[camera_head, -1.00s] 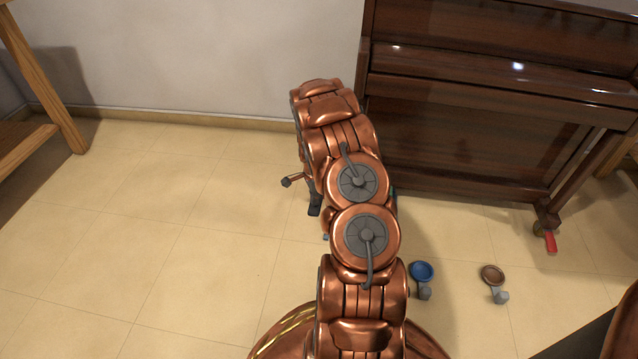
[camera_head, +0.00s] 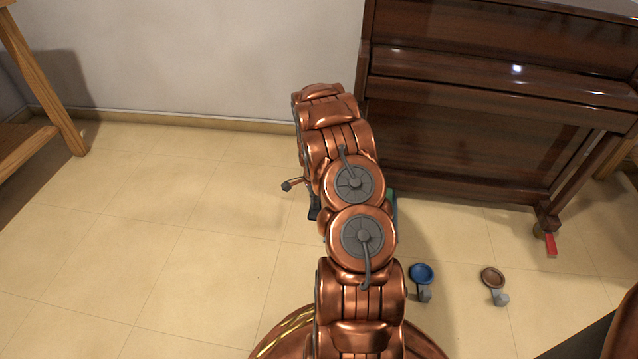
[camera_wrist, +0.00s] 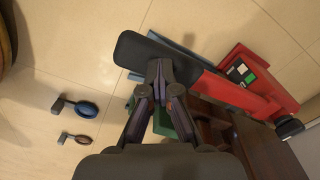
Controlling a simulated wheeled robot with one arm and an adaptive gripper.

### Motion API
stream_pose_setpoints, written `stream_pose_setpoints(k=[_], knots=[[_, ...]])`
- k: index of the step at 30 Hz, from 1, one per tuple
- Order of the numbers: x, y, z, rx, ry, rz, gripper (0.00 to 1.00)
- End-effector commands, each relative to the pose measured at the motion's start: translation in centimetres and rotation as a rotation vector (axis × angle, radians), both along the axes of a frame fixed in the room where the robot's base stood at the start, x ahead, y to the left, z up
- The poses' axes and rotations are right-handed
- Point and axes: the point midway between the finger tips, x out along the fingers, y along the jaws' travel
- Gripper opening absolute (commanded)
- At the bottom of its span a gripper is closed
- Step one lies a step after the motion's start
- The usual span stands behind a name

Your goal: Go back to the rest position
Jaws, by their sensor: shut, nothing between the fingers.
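My gripper (camera_wrist: 160,72) shows in the wrist view with its two dark fingers together and nothing between them. Its tips overlap the view of a flat dark pad (camera_wrist: 138,52) joined to a long red part (camera_wrist: 232,90); I cannot tell whether they touch it. In the head view my copper arm hides the gripper. The brown upright piano (camera_head: 470,130) stands at the right against the wall.
A blue hook (camera_head: 422,274) and a brown hook (camera_head: 492,279) lie on the tiled floor right of my arm. Both show in the wrist view, blue (camera_wrist: 83,109) and brown (camera_wrist: 80,139). A wooden frame (camera_head: 50,90) stands far left. The left floor is clear.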

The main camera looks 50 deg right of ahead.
Motion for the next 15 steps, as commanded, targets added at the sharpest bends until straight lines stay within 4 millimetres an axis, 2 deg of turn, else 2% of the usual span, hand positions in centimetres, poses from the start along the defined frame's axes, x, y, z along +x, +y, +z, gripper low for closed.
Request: stream_pose_setpoints(k=[1, 7, 15], knots=[[0.0, 0.0, 1.2, 0.0, 0.0, 0.0, 0.0], [-0.1, 0.1, 4.0, 0.001, 0.003, 0.001, 0.0], [-0.1, 0.1, 4.3, 0.002, 0.002, 0.001, 0.0]])
